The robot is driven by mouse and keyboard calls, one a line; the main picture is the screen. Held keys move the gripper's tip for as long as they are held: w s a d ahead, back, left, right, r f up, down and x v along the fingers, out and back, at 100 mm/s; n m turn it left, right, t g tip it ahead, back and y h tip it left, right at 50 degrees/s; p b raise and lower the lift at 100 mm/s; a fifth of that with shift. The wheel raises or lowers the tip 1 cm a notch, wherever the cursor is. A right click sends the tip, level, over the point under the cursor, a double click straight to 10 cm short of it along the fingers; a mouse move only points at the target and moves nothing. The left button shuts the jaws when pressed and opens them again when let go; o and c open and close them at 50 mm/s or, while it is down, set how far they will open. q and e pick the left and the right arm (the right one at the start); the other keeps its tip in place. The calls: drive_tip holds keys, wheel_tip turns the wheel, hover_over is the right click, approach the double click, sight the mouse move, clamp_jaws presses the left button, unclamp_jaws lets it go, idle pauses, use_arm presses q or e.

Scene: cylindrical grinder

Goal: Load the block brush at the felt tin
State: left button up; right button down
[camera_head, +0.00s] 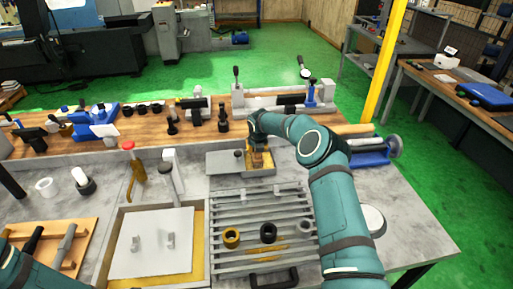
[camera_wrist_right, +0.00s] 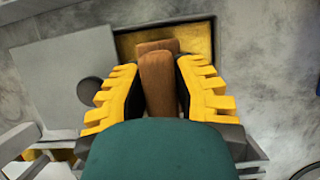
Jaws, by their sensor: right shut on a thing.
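The felt tin (camera_head: 264,170) stands open on the grey bench in the middle of the head view, its grey lid (camera_head: 225,162) lying to its left. In the right wrist view the tin's yellow felt (camera_wrist_right: 200,42) shows beyond the brush, and the lid with its dark round knob is at left (camera_wrist_right: 45,85). My right gripper (camera_head: 258,152) is over the tin and shut on the brown wooden block brush (camera_wrist_right: 158,82). The brush's lower end is over the felt; I cannot tell whether it touches. My left gripper is out of view; only part of my left arm shows.
A slatted rack (camera_head: 262,206) with a few rings is in front of the tin. A white square plate (camera_head: 152,243) lies at left of the rack. Fixtures line the wooden shelf (camera_head: 150,128) behind. A blue-based device (camera_head: 370,150) stands at right.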

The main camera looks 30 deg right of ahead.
drive_tip(key=shift+f+b, duration=0.4)
drive_tip(key=shift+f, duration=0.1)
idle(0.9)
drive_tip(key=shift+r, duration=0.1)
idle(0.5)
drive_tip(key=shift+r+p, duration=1)
drive_tip(key=shift+r, duration=2.45)
drive_tip(key=shift+s+f, duration=0.1)
